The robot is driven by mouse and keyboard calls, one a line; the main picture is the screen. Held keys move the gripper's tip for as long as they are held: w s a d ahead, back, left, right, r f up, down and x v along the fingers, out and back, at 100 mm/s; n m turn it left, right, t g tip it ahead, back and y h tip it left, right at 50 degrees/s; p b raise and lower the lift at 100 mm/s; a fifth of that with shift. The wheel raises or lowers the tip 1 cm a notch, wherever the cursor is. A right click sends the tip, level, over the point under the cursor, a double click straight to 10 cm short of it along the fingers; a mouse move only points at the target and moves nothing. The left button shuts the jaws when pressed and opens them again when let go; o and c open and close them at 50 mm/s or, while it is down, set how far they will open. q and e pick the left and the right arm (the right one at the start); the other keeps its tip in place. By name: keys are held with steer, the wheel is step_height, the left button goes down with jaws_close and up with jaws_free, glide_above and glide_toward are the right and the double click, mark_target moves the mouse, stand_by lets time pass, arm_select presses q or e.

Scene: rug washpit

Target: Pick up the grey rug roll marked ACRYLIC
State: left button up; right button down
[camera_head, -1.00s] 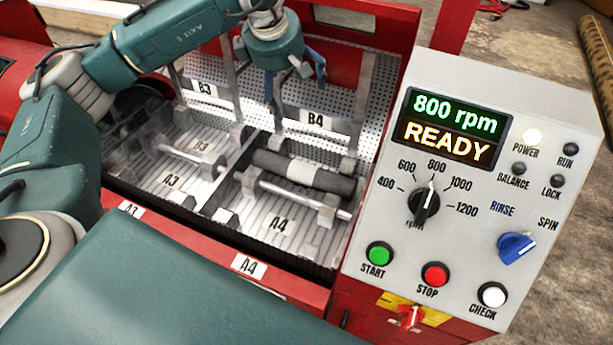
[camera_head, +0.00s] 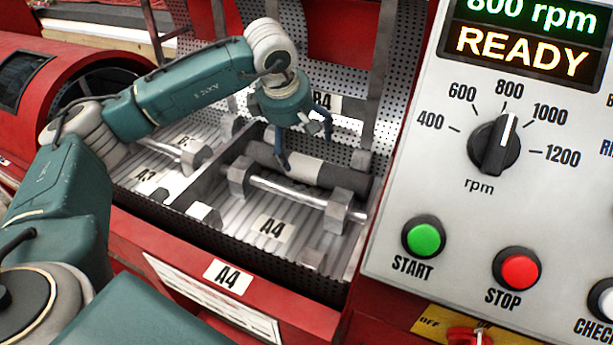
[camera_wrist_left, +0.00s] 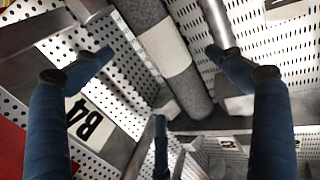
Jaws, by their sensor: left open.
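A dark grey rug roll (camera_head: 338,178) with a pale band around its middle lies in the A4 compartment (camera_head: 272,228), behind a metal bar. No ACRYLIC marking is readable on it. My left gripper (camera_head: 303,143) is open just above the roll, with one finger in front of it near the pale band. In the left wrist view the roll (camera_wrist_left: 187,92) runs diagonally between the spread blue fingers of my left gripper (camera_wrist_left: 155,60). Nothing is held. I cannot tell whether a finger touches the roll. My right gripper is not in view.
A metal bar with blocky end clamps (camera_head: 300,193) crosses in front of the roll. A divider separates A4 from the A3 compartment (camera_head: 150,178) at left. Perforated panels and metal uprights stand behind. The control panel (camera_head: 455,215), reading READY, stands close at right.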

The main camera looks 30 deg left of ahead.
mark_target(305, 157)
arm_select(q)
steer(key=x, duration=0.4)
steer(key=shift+f, duration=0.1)
steer(key=x, duration=0.4)
steer(key=shift+w+f, duration=0.15)
steer(key=shift+f, duration=0.1)
steer(key=shift+w+f, duration=0.15)
steer(key=shift+f, duration=0.2)
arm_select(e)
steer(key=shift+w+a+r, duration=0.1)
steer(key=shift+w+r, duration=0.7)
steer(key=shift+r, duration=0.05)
arm_select(q)
steer(key=shift+c, duration=0.2)
steer(key=shift+r, duration=0.1)
steer(key=c, duration=1.7)
steer(key=shift+r, duration=0.1)
steer(key=shift+c, duration=0.4)
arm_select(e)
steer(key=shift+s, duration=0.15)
arm_select(q)
steer(key=shift+r, duration=0.1)
